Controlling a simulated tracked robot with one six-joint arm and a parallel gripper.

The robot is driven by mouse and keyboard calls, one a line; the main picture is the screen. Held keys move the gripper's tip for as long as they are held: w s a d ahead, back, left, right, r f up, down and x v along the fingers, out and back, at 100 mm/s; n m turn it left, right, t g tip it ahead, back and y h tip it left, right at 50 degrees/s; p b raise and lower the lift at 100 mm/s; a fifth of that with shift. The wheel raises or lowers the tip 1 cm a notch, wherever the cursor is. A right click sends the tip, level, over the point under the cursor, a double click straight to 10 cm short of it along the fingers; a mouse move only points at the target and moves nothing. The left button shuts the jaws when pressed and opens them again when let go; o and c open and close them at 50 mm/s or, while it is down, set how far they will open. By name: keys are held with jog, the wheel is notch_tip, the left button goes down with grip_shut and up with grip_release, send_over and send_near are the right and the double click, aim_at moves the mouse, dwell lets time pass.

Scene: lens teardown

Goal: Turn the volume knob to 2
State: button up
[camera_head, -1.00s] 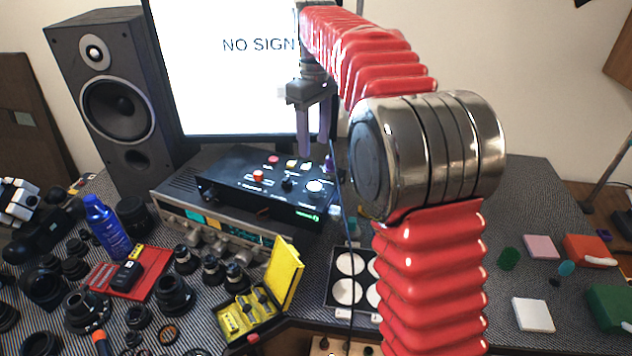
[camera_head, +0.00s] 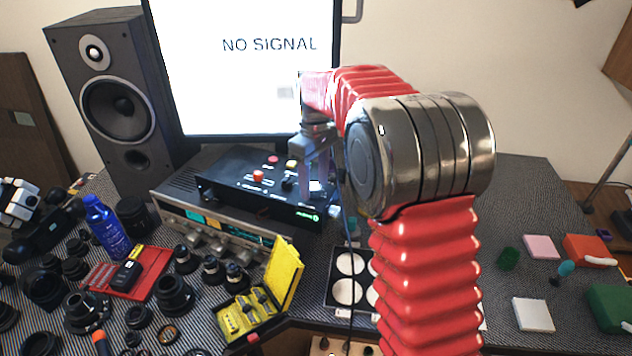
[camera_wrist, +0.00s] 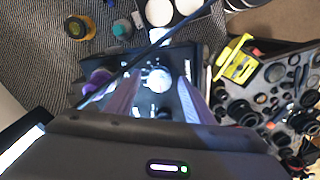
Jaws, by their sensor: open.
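The black control box (camera_head: 230,182) sits on top of the grey receiver, with red, yellow and white buttons and a dark knob on its face. In the wrist view a pale, bright round knob (camera_wrist: 157,79) shows on the box (camera_wrist: 172,62), ringed by small marks I cannot read. My gripper (camera_head: 314,186) points down over the right part of the box. In the wrist view its two purple fingers (camera_wrist: 158,86) are apart, one on each side of the knob. I cannot tell whether they touch it. In the head view the gripper hides this knob.
A dark cable (camera_wrist: 125,70) crosses the wrist view close to the fingers. The receiver (camera_head: 210,235) is under the box, and the monitor (camera_head: 235,90) stands behind. An open yellow case (camera_head: 285,272) and a tray with white discs (camera_head: 333,290) are in front.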

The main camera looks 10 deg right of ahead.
jog(key=shift+f, duration=0.1)
jog(key=shift+c, duration=0.2)
jog(key=c, duration=0.9)
jog(key=shift+d, duration=0.3)
jog(key=shift+c, duration=0.5)
jog(key=shift+a, duration=0.25)
jog(key=shift+m, duration=0.4)
jog(key=m, duration=0.3)
jog(key=shift+a, duration=0.1)
jog(key=m, duration=0.4)
jog(key=shift+m, duration=2)
